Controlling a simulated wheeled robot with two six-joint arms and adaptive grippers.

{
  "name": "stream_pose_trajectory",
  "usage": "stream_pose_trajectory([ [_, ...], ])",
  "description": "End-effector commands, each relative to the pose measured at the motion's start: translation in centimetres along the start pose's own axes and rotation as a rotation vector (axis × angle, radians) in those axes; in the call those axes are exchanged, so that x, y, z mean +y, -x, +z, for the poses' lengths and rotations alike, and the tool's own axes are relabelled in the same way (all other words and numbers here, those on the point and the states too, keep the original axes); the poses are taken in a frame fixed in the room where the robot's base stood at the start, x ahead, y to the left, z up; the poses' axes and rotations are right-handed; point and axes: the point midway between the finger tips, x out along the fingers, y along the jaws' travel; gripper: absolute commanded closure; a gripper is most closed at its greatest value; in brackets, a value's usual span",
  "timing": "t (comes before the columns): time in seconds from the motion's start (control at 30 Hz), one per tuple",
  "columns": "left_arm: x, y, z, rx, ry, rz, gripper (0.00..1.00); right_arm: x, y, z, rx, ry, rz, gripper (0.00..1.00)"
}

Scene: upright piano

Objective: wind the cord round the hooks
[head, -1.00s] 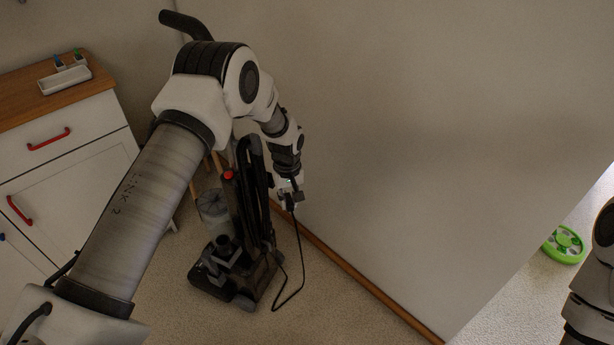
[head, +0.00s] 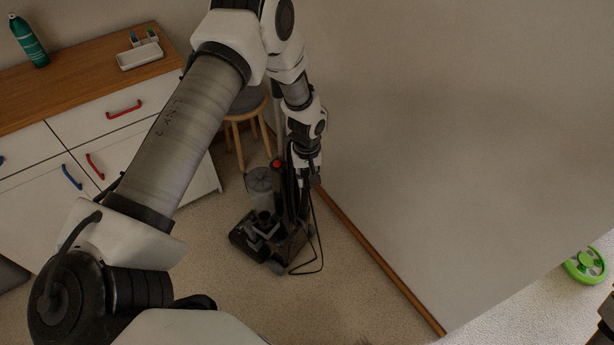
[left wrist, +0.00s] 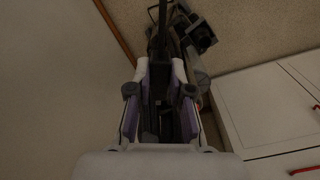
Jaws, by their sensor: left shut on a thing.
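An upright vacuum cleaner (head: 268,235) stands on the carpet by the wall, black and grey with a clear bin and a red button. Its black cord (head: 321,255) hangs in a long loop from my left gripper to near the floor and back toward the base. My left gripper (head: 314,181) is shut on the cord, just right of the upper body. The left wrist view shows its two fingers (left wrist: 160,98) close around dark material, with the vacuum (left wrist: 195,35) beyond. The hooks are hidden or too dark to make out.
The plain wall (head: 450,130) with a wooden baseboard (head: 375,255) is close on the right. A wooden stool (head: 236,140) stands behind the vacuum. A white cabinet (head: 135,150) with coloured handles is at left. Carpet in front is clear.

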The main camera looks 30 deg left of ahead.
Motion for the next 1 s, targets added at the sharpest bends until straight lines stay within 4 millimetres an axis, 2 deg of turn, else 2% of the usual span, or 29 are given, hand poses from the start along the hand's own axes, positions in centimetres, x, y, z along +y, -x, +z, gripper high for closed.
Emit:
stream_pose_trajectory([
  [0.03,0.0,3.0,-0.1,0.001,0.001,0.002,1.00,0.0,2.2,0.0,0.000,0.000,0.000,0.60],
  [0.1,0.0,5.3,-0.1,0.000,0.001,0.001,1.00,0.0,3.6,0.0,0.000,0.000,0.000,0.60],
  [0.2,0.0,8.0,-0.1,0.001,0.000,0.001,1.00,0.0,5.0,0.0,0.000,0.000,0.000,0.60],
  [0.47,0.0,13.1,-0.1,0.001,0.001,0.001,1.00,-0.1,7.8,0.0,0.000,0.000,0.000,0.60],
  [0.53,0.8,12.2,-1.0,0.004,0.001,-0.001,1.00,-0.1,6.5,-0.1,0.001,0.000,0.000,0.60],
  [0.77,4.6,12.0,-4.7,0.004,0.000,0.002,1.00,0.0,4.4,0.0,0.000,0.000,0.000,0.60],
  [1.0,9.2,11.6,-9.4,0.003,0.000,0.001,1.00,0.0,1.4,0.0,0.000,0.000,0.000,0.60],
])
